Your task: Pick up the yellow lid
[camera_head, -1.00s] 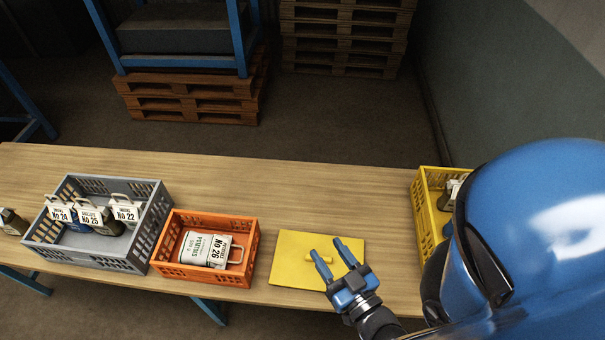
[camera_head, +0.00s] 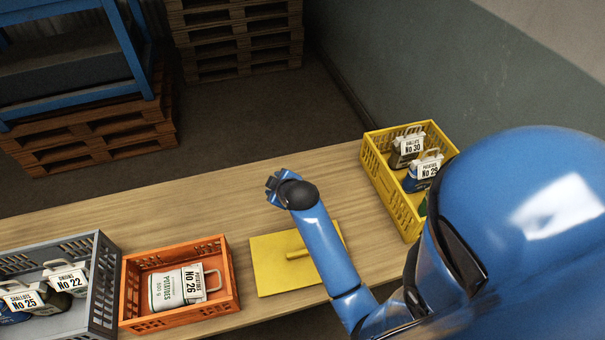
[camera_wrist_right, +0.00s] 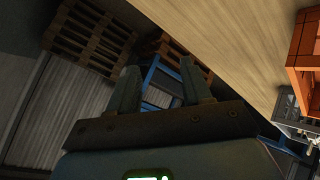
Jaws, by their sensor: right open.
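The yellow lid (camera_head: 270,268) lies flat on the wooden table with its bar handle (camera_head: 298,254) on top. My right forearm crosses in front of it and hides part of its right side. My right gripper (camera_head: 277,184) is past the lid's far edge, apart from it, over the far part of the table. In the right wrist view the gripper (camera_wrist_right: 158,72) shows two spread fingers with nothing between them. The lid is not seen in that view. My left gripper is not in view.
An orange crate (camera_head: 228,280) holding a white sack (camera_head: 172,288) stands left of the lid. A grey crate (camera_head: 104,285) with several sacks is further left. A yellow crate (camera_head: 385,185) with sacks stands at right. The table (camera_head: 215,208) behind the lid is bare.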

